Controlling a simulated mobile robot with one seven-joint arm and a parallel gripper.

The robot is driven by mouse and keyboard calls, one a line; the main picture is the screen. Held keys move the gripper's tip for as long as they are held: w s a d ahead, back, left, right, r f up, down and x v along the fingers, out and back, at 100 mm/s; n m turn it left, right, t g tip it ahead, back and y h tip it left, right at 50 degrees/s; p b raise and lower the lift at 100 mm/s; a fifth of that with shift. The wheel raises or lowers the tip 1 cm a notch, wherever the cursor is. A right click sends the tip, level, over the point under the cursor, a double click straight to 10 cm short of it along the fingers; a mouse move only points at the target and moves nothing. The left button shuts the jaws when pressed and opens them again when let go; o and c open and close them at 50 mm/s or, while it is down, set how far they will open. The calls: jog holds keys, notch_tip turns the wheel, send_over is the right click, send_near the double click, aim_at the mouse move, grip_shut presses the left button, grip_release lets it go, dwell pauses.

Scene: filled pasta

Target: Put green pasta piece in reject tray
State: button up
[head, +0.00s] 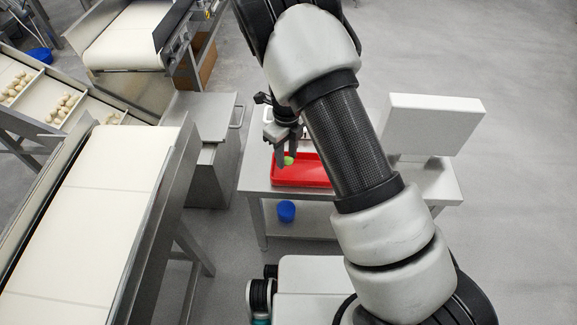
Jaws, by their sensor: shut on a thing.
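The green pasta piece (289,160) is between the fingertips of my gripper (286,158). My gripper is shut on it and points downward. It is over the left part of the red tray (305,184), near its back left corner. The tray lies on a metal table (254,178). My arm hides part of the tray's right side. I cannot tell how high the piece is above the tray floor, and no pasta shows in the visible part of the tray.
A conveyor (85,220) runs along the left, with another conveyor (135,38) behind it. Pale pasta pieces (62,105) lie in sloped lanes at far left. A white box-like panel (432,124) stands right of the tray. A blue container (286,211) sits under the table.

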aim_at(287, 164)
jog(key=shift+f+b, duration=0.55)
jog(key=shift+f, duration=1.45)
jog(key=shift+f, duration=0.15)
jog(key=o, duration=1)
